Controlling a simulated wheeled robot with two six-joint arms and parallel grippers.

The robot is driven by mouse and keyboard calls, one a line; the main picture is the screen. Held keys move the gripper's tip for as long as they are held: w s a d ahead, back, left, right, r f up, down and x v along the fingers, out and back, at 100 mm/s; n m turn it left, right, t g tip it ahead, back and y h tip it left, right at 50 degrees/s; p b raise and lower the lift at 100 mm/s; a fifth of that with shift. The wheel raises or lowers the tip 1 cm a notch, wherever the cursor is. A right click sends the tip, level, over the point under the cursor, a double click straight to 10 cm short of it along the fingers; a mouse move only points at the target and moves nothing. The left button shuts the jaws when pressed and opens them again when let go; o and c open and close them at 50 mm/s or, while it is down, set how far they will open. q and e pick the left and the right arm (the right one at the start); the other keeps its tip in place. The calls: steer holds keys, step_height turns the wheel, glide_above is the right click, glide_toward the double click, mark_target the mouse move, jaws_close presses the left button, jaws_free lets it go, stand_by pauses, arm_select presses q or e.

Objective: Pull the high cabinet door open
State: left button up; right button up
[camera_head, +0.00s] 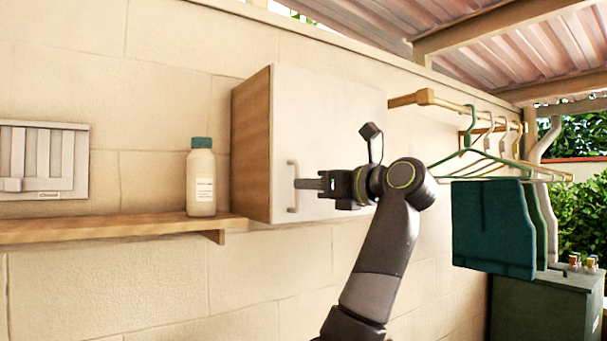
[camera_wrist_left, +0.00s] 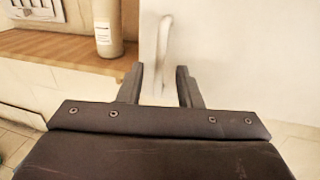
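The high cabinet (camera_head: 252,150) has wooden sides and hangs on the wall. Its white door (camera_head: 335,115) looks shut, with an upright pale bar handle (camera_head: 292,186) near its lower left edge. My left gripper (camera_head: 297,184) is in front of the door, with its fingers pointing left and their tips at the handle in the head view. In the left wrist view the gripper (camera_wrist_left: 159,72) is open, and the handle (camera_wrist_left: 163,50) shows in line with the gap between the fingers. I cannot tell whether the tips touch it. My right gripper is not in view.
A wooden shelf (camera_head: 110,229) left of the cabinet holds a white bottle with a green cap (camera_head: 201,178). A wooden rail (camera_head: 455,104) with hangers and green cloth (camera_head: 493,225) is at the right. A slatted panel (camera_head: 42,160) hangs at far left.

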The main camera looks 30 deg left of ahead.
arm_select(q)
steer(key=shift+w+a+p, duration=0.15)
steer(key=shift+a+p, duration=0.1)
steer(key=shift+a, duration=0.55)
steer(key=shift+w+a+p, duration=0.15)
steer(key=shift+a+p, duration=0.05)
steer(key=shift+a, duration=0.55)
jaws_close()
